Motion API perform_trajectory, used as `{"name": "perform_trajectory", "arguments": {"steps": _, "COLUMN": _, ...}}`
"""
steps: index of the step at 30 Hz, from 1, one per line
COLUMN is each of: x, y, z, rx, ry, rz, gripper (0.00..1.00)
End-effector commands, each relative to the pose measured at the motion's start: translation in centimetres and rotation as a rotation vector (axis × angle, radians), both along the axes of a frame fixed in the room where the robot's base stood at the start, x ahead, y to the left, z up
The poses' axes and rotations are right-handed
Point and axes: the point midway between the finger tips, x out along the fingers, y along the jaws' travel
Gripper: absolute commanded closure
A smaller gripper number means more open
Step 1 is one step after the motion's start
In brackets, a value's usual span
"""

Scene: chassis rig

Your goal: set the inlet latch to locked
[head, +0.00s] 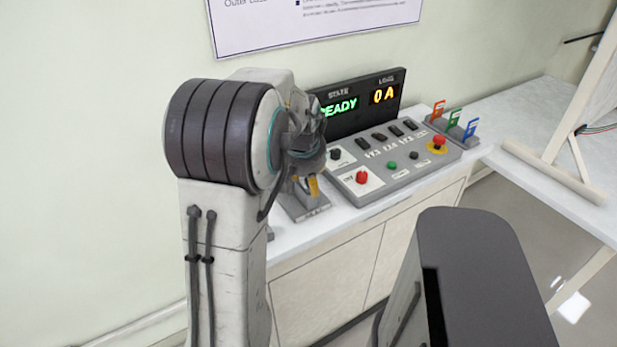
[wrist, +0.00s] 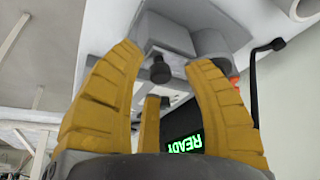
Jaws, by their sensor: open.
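My gripper (head: 312,186) is at the left end of the counter, mostly hidden behind my own arm in the head view. A yellow fingertip shows just above a grey fixture (head: 306,208). In the wrist view my gripper (wrist: 164,57) is open, its yellow fingers spread. A dark round knob (wrist: 160,71) on a grey fixture (wrist: 168,36) shows between the fingertips. I cannot tell if the fingers touch it. No label marks the inlet latch; this knobbed fixture may be it, and its setting cannot be read.
A control panel (head: 398,166) with switches and a red button stands right of my gripper. Behind it a display (head: 358,103) reads READY and 0 A. Red, green and blue tags (head: 454,118) stand further right. A black bent rod (wrist: 255,85) is beside the right finger.

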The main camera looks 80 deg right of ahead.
Motion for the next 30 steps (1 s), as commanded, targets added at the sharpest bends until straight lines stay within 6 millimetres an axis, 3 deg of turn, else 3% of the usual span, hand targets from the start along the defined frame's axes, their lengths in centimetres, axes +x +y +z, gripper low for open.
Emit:
{"name": "perform_trajectory", "arguments": {"steps": 9, "x": 0.00, "y": -0.05, "z": -0.13, "rx": 0.000, "ry": 0.000, "rz": 0.000, "gripper": 0.52}}
{"name": "perform_trajectory", "arguments": {"steps": 25, "x": 0.00, "y": -0.05, "z": -0.11, "rx": 0.000, "ry": 0.000, "rz": 0.000, "gripper": 0.99}}
{"name": "perform_trajectory", "arguments": {"steps": 30, "x": -0.01, "y": -0.06, "z": -0.12, "rx": 0.000, "ry": 0.000, "rz": 0.000, "gripper": 1.00}}
